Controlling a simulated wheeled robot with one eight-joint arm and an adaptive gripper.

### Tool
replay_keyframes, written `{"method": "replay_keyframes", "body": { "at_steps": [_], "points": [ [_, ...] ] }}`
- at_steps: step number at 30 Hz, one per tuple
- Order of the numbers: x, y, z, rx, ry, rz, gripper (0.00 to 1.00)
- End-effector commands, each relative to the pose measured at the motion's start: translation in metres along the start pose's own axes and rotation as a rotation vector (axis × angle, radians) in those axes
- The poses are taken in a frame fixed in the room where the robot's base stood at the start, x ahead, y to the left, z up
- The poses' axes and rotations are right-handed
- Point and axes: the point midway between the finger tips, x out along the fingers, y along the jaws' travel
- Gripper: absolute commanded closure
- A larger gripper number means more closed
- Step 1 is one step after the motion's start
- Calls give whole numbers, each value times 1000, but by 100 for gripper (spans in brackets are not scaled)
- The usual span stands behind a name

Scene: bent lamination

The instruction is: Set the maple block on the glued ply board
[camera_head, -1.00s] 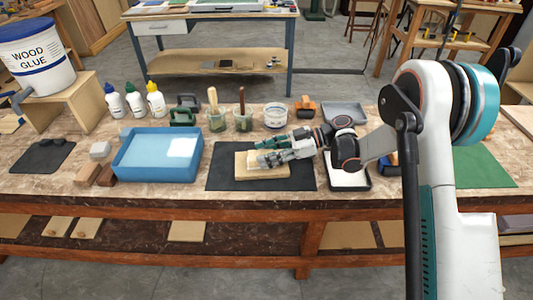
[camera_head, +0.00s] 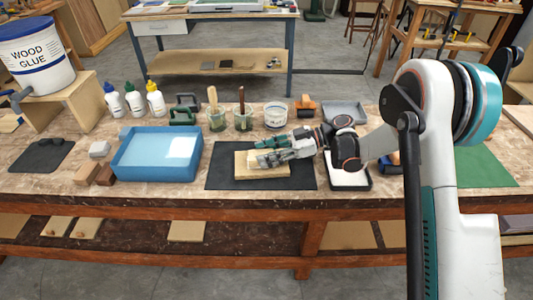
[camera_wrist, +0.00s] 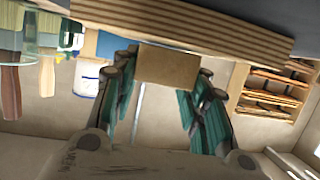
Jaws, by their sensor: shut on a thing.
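The glued ply board (camera_head: 243,172) is pale wood and lies on a black mat (camera_head: 220,178) near the bench's front. In the wrist view its layered edge (camera_wrist: 190,28) crosses the top of the picture. My gripper (camera_head: 262,153) is over the board and shut on the maple block. The block (camera_wrist: 168,67) is a pale tan face between the fingertips in the wrist view, close against the board. Whether it fully rests on the board I cannot tell. In the head view the fingers mostly hide the block.
A blue tray (camera_head: 125,172) stands left of the mat, with wood blocks (camera_head: 88,174) beside it. Brush jars (camera_head: 217,121) and a white tub (camera_head: 275,115) stand behind the mat. A tray (camera_head: 348,183) lies to its right, under my arm.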

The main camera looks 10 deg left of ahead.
Motion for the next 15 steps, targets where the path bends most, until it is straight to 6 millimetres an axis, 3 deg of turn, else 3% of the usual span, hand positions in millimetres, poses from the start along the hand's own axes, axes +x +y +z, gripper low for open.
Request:
{"method": "replay_keyframes", "body": {
  "at_steps": [8,9,11,15],
  "points": [
    [1,-1,2,3,-2,-1,84],
    [1,-1,2,3,-2,-1,50],
    [1,-1,2,3,-2,-1,37],
    [1,-1,2,3,-2,-2,36]
  ]
}}
